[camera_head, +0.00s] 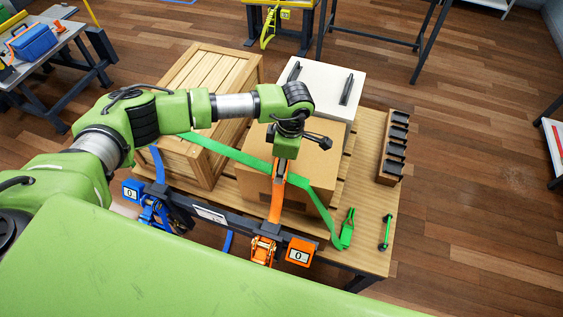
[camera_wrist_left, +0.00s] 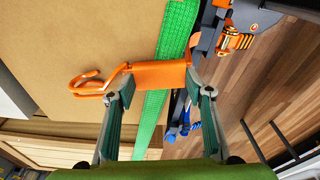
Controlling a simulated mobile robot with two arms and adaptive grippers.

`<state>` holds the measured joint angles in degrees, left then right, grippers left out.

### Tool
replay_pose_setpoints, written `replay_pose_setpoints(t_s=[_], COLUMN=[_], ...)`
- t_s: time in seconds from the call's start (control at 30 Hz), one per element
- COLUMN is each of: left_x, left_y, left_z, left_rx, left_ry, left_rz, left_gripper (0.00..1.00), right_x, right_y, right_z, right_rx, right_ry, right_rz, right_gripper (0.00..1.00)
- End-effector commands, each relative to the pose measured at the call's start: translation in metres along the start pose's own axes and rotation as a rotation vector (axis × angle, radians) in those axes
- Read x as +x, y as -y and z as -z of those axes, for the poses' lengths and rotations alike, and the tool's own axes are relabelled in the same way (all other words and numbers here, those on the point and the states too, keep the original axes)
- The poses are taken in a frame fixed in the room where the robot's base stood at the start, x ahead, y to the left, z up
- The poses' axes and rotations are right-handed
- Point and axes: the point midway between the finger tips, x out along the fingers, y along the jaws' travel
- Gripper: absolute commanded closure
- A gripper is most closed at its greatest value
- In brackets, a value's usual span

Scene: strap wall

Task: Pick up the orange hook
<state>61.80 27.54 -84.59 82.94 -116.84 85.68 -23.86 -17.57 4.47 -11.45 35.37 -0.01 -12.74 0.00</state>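The orange hook (camera_wrist_left: 90,85) is a bent double wire hook on the end of an orange strap (camera_wrist_left: 160,74). In the left wrist view it lies left of my left gripper (camera_wrist_left: 161,88), above the cardboard box. The gripper's fingers are spread wide apart, with the orange strap running across between the fingertips. In the head view the left gripper (camera_head: 280,178) points down at the box's front edge, and the strap (camera_head: 275,208) runs from there to the orange ratchet (camera_head: 263,250). The gripper hides the hook there. My right gripper is not in view.
A green strap (camera_head: 235,153) crosses the cardboard box (camera_head: 318,165) and ends at a green hook (camera_head: 346,230). A wooden crate (camera_head: 225,70) stands left, a white box (camera_head: 323,75) behind. A blue ratchet (camera_head: 160,212) sits on the front rail.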

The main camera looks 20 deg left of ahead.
Motion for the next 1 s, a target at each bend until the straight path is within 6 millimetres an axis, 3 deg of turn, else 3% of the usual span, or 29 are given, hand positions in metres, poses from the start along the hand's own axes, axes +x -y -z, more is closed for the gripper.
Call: replay_pose_setpoints(t_s=[0.37, 0.57, 0.7, 1.0], left_x=[-0.001, -0.009, -0.027, -0.088], left_y=[0.000, -0.001, -0.002, 0.052], left_z=[0.000, 0.001, 0.003, 0.023], left_rx=[-0.001, 0.000, 0.001, 0.005], left_ry=[0.001, 0.002, 0.003, 0.002], left_rz=[-0.001, -0.002, -0.007, -0.008], left_gripper=[0.78, 0.78, 0.78, 0.78], right_x=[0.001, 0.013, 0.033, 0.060], right_y=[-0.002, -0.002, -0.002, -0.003], right_z=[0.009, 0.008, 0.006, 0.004], right_rx=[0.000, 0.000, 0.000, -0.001], right_ry=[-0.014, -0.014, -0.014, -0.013], right_rz=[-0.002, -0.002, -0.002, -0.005], right_gripper=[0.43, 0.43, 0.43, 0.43])
